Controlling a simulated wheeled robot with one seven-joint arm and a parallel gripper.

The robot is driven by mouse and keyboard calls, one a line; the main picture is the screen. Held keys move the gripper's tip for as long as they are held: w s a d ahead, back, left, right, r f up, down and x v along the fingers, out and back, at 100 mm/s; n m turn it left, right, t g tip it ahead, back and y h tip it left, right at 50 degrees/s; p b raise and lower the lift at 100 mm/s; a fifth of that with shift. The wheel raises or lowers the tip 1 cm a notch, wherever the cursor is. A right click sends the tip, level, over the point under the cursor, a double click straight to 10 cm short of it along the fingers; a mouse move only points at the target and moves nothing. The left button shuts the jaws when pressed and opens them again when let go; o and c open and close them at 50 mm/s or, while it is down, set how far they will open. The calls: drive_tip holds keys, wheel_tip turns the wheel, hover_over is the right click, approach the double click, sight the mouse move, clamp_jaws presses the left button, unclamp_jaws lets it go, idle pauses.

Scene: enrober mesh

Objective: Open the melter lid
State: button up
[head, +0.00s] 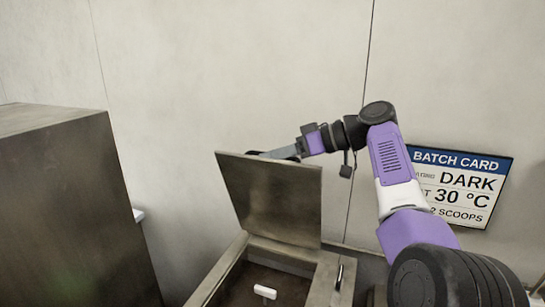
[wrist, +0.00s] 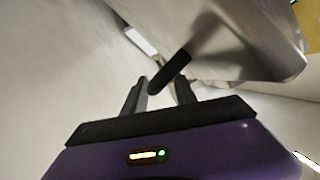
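The melter lid (head: 270,200), a square grey metal plate, stands raised and nearly upright at the back of the open melter (head: 232,262). My gripper (head: 275,154) is at the lid's top edge, on its far side, with its fingertips partly hidden by the lid. In the wrist view, the lid's underside or face (wrist: 240,40) fills the upper right. A dark bar, seemingly the lid's handle (wrist: 172,70), reaches between the two spread fingers of my gripper (wrist: 160,88). The fingers look apart, with a gap beside the bar.
A white object (head: 265,291) shows inside the melter's dark opening. A tall metal cabinet (head: 75,205) stands on the left. A batch card sign (head: 462,185) hangs on the wall at right, behind my arm. The pale wall is close behind the lid.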

drive_tip(key=b+v, duration=0.2)
drive_tip(key=v, duration=0.5)
drive_tip(key=shift+d, duration=0.15)
drive_tip(key=shift+s, duration=0.1)
